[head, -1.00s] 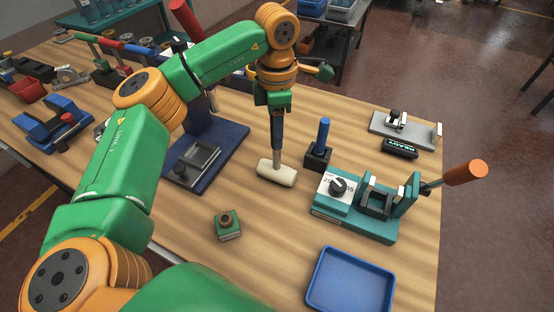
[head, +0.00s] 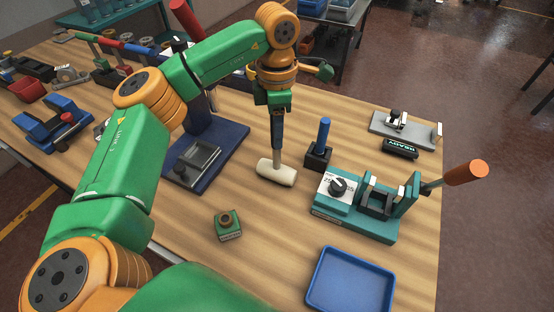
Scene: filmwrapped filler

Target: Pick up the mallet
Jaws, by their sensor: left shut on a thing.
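The mallet (head: 277,173) has a cream, rounded head resting at the middle of the wooden table, with its handle standing upright from it. My left gripper (head: 277,142) points straight down above the head and is shut on the mallet's handle. The upper part of the handle is hidden by the gripper. My right gripper does not show.
A black block with a blue peg (head: 319,150) stands close right of the mallet. A teal fixture with an orange-handled lever (head: 380,210) is further right. A blue tray (head: 350,280), a small green block (head: 228,226) and a dark blue press (head: 205,150) surround it.

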